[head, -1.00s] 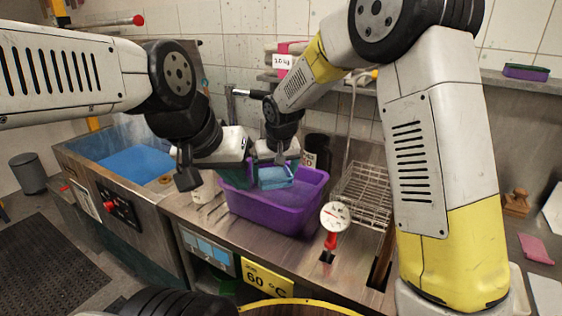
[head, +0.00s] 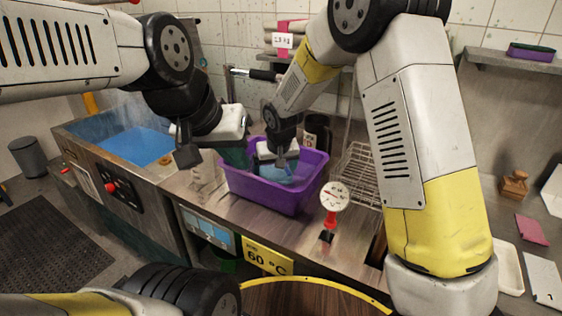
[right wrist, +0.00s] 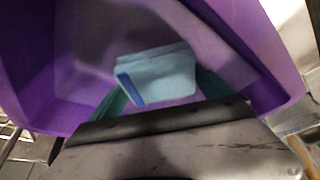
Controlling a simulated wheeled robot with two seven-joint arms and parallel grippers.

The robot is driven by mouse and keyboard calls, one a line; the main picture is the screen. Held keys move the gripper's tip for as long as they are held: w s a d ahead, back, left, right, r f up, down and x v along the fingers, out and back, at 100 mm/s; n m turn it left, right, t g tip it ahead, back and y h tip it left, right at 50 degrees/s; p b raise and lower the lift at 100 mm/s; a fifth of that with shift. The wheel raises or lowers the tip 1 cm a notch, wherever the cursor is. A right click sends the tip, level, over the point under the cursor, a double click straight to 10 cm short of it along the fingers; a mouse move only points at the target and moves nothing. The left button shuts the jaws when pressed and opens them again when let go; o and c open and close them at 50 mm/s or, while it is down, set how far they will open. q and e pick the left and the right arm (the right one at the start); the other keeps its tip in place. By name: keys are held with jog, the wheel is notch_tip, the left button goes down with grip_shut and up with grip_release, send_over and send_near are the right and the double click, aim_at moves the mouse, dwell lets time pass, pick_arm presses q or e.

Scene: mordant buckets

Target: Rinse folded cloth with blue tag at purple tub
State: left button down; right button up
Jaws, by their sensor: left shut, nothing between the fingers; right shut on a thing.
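The purple tub (head: 265,192) stands on the steel counter, and its walls fill much of the right wrist view (right wrist: 225,50). The folded cloth (head: 277,175) is light blue and sits low inside the tub. In the right wrist view the cloth (right wrist: 160,75) shows a darker blue tag (right wrist: 131,89) at its left edge. My right gripper (head: 279,164) reaches down into the tub and is shut on the cloth; its fingertips are partly hidden. My left gripper (head: 188,155) is shut and empty, left of the tub and above the counter.
A steaming vat of blue liquid (head: 138,143) is at the left. A dial gauge on a red stem (head: 334,196) stands just right of the tub. A wire rack (head: 357,175) and dark jar (head: 317,133) are behind it. A wooden brush (head: 514,184) is far right.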

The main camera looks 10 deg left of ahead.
jog(key=shift+w, duration=0.1)
jog(key=shift+w+a, duration=0.2)
jog(key=shift+w, duration=0.1)
jog(key=shift+s+d, duration=0.35)
jog(key=shift+s, duration=0.4)
jog(key=shift+w+a, duration=0.35)
jog(key=shift+w, duration=0.4)
jog(key=shift+s, duration=0.1)
jog(key=shift+s+d, duration=0.35)
jog(key=shift+s, duration=0.3)
jog(key=shift+w, duration=0.1)
jog(key=shift+w+a, duration=0.35)
jog(key=shift+w, duration=0.3)
jog(key=shift+s, duration=0.1)
